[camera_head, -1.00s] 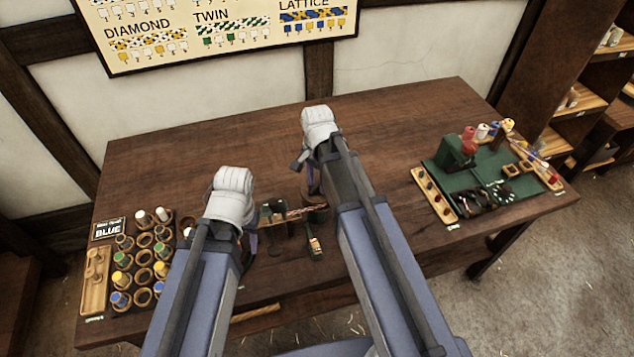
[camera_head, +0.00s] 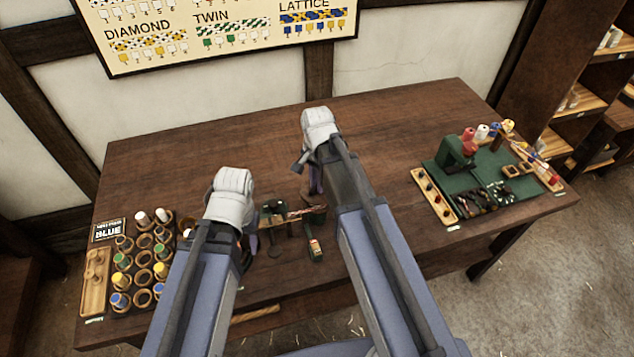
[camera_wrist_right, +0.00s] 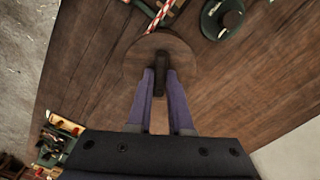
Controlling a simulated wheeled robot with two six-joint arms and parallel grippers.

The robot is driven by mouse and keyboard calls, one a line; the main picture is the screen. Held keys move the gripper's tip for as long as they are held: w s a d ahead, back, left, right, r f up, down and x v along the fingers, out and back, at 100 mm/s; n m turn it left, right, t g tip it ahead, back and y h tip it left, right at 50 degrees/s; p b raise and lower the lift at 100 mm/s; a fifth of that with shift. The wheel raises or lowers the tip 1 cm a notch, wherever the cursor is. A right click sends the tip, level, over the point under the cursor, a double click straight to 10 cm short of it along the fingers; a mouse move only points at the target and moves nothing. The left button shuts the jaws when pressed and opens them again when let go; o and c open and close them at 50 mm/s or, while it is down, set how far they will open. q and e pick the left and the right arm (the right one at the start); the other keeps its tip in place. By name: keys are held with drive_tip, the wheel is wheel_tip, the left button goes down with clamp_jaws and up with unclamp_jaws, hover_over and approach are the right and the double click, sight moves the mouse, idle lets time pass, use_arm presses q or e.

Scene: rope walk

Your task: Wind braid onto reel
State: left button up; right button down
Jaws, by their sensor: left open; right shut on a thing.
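A round wooden reel (camera_wrist_right: 138,58) shows in the right wrist view, with a dark crank handle (camera_wrist_right: 160,85) over its face. My right gripper (camera_wrist_right: 161,76) is shut on this handle. The red-and-white braid (camera_wrist_right: 158,17) runs to the reel's edge there. In the head view the braid (camera_head: 304,212) stretches above the table between small green fixtures; the reel is mostly hidden by my right arm. My left gripper (camera_head: 247,252) is open at the left of the fixtures, largely hidden behind its own wrist. I see nothing held in it.
Left on the table (camera_head: 400,130) stand several colored bobbins in holders beside a sign reading BLUE (camera_head: 109,230). A green braiding station (camera_head: 470,180) with spools and a peg strip (camera_head: 434,196) stands at right. The table's back middle is clear.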

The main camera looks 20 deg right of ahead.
drive_tip(key=n, duration=0.3)
drive_tip(key=shift+n, duration=0.3)
drive_tip(key=n, duration=0.3)
drive_tip(key=shift+n, duration=0.4)
drive_tip(key=n, duration=1)
drive_tip(key=shift+n, duration=0.4)
drive_tip(key=n, duration=0.3)
drive_tip(key=shift+n, duration=0.3)
drive_tip(key=n, duration=0.3)
drive_tip(key=shift+n, duration=2.1)
